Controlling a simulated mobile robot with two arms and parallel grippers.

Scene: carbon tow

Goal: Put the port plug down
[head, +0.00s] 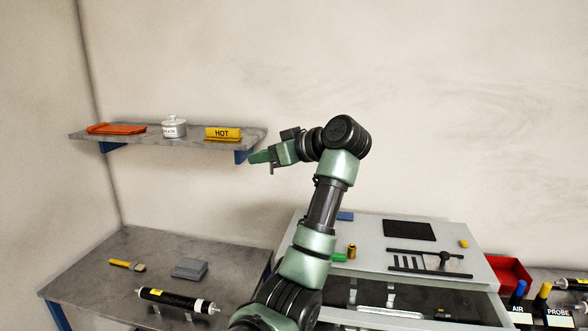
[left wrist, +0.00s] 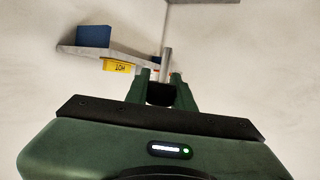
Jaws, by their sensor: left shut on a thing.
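My left gripper (head: 262,158) is in front of the right end of the wall shelf, with its fingers pointing left. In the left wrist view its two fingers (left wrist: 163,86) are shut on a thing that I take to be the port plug. A grey metallic cylinder (left wrist: 167,60) shows upright between the fingertips there, with a small orange part beside it. My right gripper is not in view.
The wall shelf (head: 190,148) holds an orange tray (head: 116,129), a white lidded pot (head: 174,128) and a yellow HOT sign (head: 223,134). Below is a grey bench (head: 95,263) with a brush (head: 125,264), grey block (head: 189,268) and black cylinder (head: 178,300). A red bin (head: 512,272) stands right.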

